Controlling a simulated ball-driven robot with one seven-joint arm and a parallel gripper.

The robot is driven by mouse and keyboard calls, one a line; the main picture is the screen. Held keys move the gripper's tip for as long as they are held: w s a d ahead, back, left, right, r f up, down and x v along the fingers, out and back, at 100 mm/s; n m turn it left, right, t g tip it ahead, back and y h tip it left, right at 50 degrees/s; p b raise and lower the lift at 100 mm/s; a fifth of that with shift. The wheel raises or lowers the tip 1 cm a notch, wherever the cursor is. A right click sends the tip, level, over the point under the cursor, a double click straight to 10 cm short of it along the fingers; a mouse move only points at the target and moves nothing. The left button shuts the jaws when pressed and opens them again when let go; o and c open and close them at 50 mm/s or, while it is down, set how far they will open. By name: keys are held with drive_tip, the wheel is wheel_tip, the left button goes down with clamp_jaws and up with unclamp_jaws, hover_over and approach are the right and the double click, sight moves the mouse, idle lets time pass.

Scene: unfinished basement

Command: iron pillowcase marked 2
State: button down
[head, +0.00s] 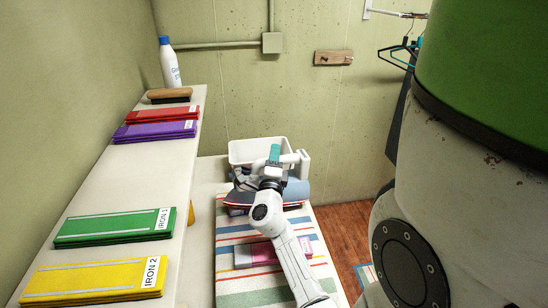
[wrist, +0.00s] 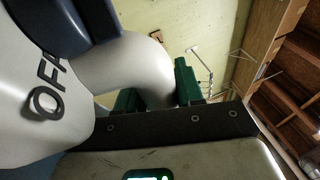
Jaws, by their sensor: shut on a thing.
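The yellow folded cloth labelled IRON 2 (head: 85,280) lies flat on the white shelf at the lower left of the head view. The green folded cloth labelled IRON 1 (head: 110,228) lies behind it. My gripper (wrist: 155,90) is shut on the white handle of an iron (wrist: 85,75), which has dark blue-grey parts and the lettering OFF. The iron's soleplate is hidden in both views.
A white bin (head: 245,149) stands behind the gripper. A small pink and grey item (head: 250,255) lies on the board beside my arm. Red (head: 165,114) and purple (head: 150,131) folded cloths, a brush (head: 169,95) and a white bottle (head: 170,65) occupy the shelf's far end.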

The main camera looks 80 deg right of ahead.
drive_tip(key=shift+s+d+b, duration=0.2)
drive_tip(key=shift+s, duration=0.3)
drive_tip(key=shift+s+d+b, duration=0.15)
drive_tip(key=shift+s+d, duration=0.05)
drive_tip(key=shift+s, duration=0.25)
idle(0.4)
drive_tip(key=shift+w+a+p, duration=0.35)
drive_tip(key=shift+w+p, duration=0.1)
drive_tip(key=shift+w, duration=0.45)
drive_tip(key=shift+w+a+p, duration=0.35)
drive_tip(key=shift+w+p, duration=0.1)
drive_tip(key=shift+w, duration=0.4)
idle(0.6)
drive_tip(key=shift+s, duration=0.25)
drive_tip(key=shift+s+d, duration=0.2)
drive_tip(key=shift+s, duration=0.1)
drive_tip(key=shift+s+d, duration=0.1)
drive_tip(key=shift+s, duration=0.2)
idle(0.6)
drive_tip(key=shift+r, duration=0.1)
idle(0.3)
wheel_tip(320, 180, up, 9)
drive_tip(key=p, duration=0.5)
idle(0.5)
idle(0.6)
